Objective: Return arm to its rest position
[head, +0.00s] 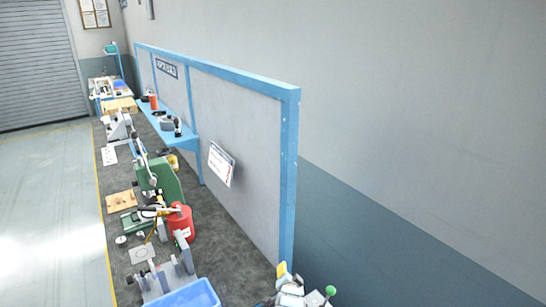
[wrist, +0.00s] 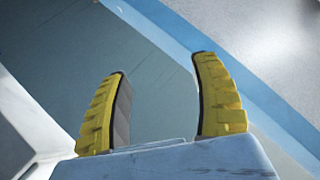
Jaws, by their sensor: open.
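My gripper (wrist: 162,66) shows in the wrist view with its two yellow, dark-lined fingers spread wide apart. Nothing is between them. Behind the fingers are a grey-blue surface, a blue strip and a pale surface, with no object close to the fingertips. In the head view I cannot clearly make out my gripper; a small cluster of white, yellow and green parts (head: 292,283) at the bottom edge is cut off, and I cannot tell what it is.
A long dark bench (head: 222,236) runs along a blue-framed grey partition (head: 244,117). It carries a red canister (head: 181,224), a green machine (head: 162,178) and a blue bin (head: 185,296). A blue shelf (head: 177,130) juts from the partition. The floor (head: 50,200) at left is clear.

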